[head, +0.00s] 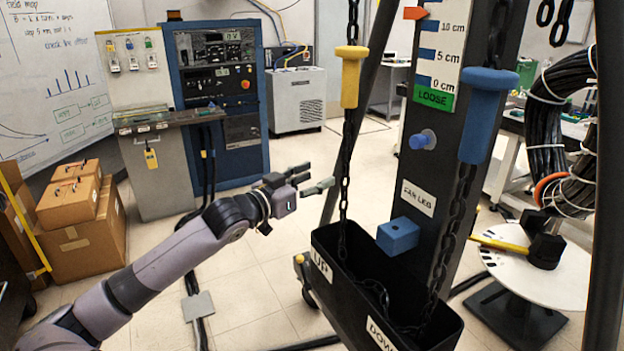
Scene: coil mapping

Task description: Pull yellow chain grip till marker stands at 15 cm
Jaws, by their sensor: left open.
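The yellow chain grip (350,76) hangs on the near-left dark chain (344,180), which runs down into a black bin (330,238) labelled "UP" on this side. The orange marker (415,13) points right at the scale board (441,50), a little above the 10 cm mark. The scale stands on a dark post labelled "FAR LEG". My left gripper (312,178) is open and empty, below and left of the yellow grip, apart from the chain. My right gripper is not in view.
A blue grip (484,115) hangs on the right chain, over the bin's side labelled "DOWN", partly cut off. A dark slanted leg (372,80) stands just behind the yellow grip. A cable coil (545,130) is at right.

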